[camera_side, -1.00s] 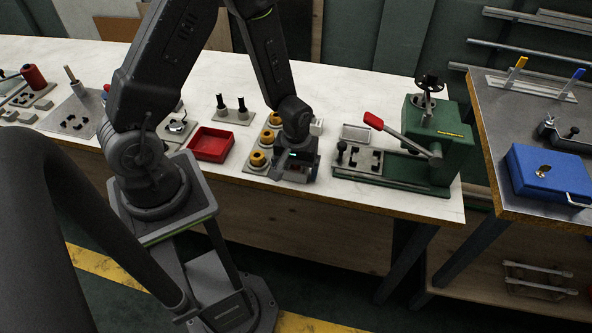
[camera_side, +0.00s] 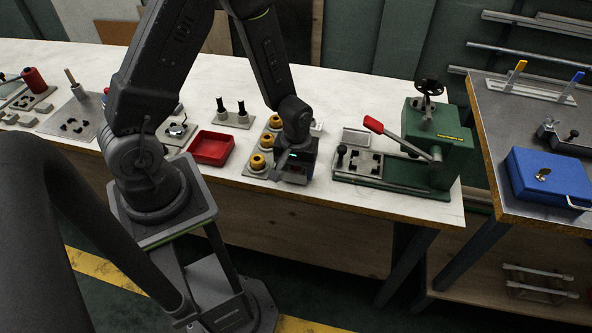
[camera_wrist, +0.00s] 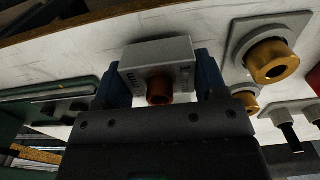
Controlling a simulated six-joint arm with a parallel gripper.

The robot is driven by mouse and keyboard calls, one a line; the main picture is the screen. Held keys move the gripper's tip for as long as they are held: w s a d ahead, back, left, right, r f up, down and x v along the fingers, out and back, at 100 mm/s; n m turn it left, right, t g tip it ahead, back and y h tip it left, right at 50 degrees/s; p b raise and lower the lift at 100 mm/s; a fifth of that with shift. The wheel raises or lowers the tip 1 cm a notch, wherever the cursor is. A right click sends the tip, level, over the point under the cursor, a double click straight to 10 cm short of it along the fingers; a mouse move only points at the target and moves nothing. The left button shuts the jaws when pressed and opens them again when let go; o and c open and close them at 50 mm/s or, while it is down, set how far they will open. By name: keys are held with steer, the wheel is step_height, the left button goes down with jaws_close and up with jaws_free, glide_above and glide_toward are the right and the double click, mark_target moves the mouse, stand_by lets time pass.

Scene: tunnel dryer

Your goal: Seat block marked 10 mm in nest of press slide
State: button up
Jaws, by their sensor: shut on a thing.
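In the wrist view a pale grey block (camera_wrist: 175,52) with small dark markings and a copper-brown round part on its near face sits between the fingers of my gripper (camera_wrist: 160,75). In the side view my gripper (camera_side: 293,172) is low near the bench's front edge, left of the green press (camera_side: 435,145); the block is hidden there. The press slide (camera_side: 395,178) carries a grey nest plate (camera_side: 363,164) with dark slots and a black knob at its left. The nest is apart from my gripper.
Yellow-ringed posts (camera_side: 257,161) and a red tray (camera_side: 210,147) stand left of my gripper. A pale tray (camera_side: 356,136) lies behind the nest. The press's red-handled lever (camera_side: 373,123) reaches over the area behind the nest. The bench's front edge is close.

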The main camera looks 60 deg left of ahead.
steer(key=r, duration=0.4)
steer(key=shift+s+a, duration=0.15)
steer(key=shift+a, duration=0.25)
steer(key=s+a+r, duration=0.5)
steer(key=a+r, duration=0.1)
steer(key=a, duration=0.3)
steer(key=m, duration=3.6)
glide_above(365, 162)
step_height(365, 162, down, 4)
steer(key=shift+s+f, duration=0.1)
steer(key=shift+d+f, duration=0.1)
steer(key=shift+f, duration=2)
